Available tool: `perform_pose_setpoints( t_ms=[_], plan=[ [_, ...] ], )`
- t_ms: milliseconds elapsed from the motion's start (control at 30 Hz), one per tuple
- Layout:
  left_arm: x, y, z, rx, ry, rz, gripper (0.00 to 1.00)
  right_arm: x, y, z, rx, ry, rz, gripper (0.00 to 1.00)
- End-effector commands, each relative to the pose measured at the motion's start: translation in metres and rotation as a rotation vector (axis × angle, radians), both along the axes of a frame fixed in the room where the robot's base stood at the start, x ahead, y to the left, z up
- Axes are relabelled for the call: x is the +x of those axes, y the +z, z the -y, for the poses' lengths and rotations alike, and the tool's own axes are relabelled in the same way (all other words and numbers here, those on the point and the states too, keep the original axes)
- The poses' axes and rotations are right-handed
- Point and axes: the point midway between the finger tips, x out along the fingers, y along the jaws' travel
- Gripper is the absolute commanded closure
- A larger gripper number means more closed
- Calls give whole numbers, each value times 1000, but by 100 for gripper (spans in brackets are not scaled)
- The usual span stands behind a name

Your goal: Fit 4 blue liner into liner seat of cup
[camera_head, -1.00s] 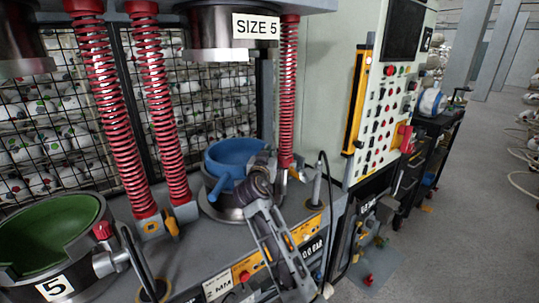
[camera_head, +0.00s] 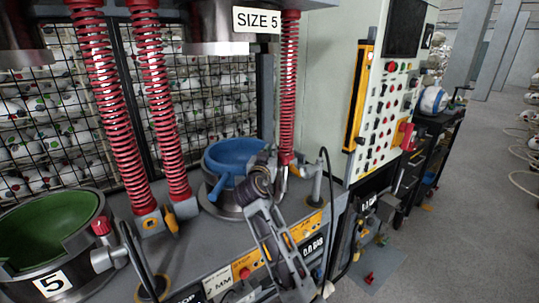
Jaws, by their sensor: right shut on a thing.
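The blue liner (camera_head: 234,152) is a bowl shape with a stub handle at its front left. It sits in or just over the metal cup (camera_head: 222,206) under the right-hand press head; whether it is fully seated I cannot tell. My right gripper (camera_head: 258,176) is at the right front side of the liner, its jaws shut on the liner; the fingertips are partly hidden by the gripper body. The liner seat is hidden beneath the liner. My left gripper is not in view.
A cup with a green liner (camera_head: 55,228) and a "5" label stands at the left. Red springs (camera_head: 108,110) rise behind the cups. The press head (camera_head: 218,35) with a "SIZE 5" sign hangs above. A control panel (camera_head: 385,115) stands at the right.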

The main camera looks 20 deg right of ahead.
Motion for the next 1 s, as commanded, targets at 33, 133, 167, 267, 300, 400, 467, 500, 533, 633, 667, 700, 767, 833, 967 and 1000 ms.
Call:
perform_pose_setpoints(
  t_ms=[33,133,167,267,300,400,467,500,533,633,667,700,767,833,967,1000],
  plan=[
    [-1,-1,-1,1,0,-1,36,0,1,0,1,1,4,100],
    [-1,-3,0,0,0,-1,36,0,-1,0,1,1,4,100],
    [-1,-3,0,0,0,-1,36,0,-2,0,2,1,3,100],
    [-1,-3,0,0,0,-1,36,0,-2,0,2,0,2,85],
    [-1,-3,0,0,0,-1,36,0,-3,0,1,0,2,80],
    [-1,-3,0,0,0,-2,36,0,-3,0,1,-1,0,68],
    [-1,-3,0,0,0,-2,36,0,-4,0,1,-1,0,68],
    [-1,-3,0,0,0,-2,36,0,-4,0,1,-1,0,68],
    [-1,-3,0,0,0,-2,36,0,-4,0,1,-1,-2,68],
    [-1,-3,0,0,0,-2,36,0,-5,1,1,-2,-2,68],
    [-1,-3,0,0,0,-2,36,0,-7,1,0,-2,-7,68],
    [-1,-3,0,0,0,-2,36,0,-7,1,0,-2,-7,68],
    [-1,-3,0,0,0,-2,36,0,-7,1,1,-3,-8,68],
    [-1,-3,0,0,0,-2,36,0,-7,1,1,-3,-8,68],
    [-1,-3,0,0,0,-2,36,0,-8,1,1,-3,-9,68],
    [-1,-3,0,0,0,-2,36,0,-8,1,2,-3,-9,68]
  ],
)
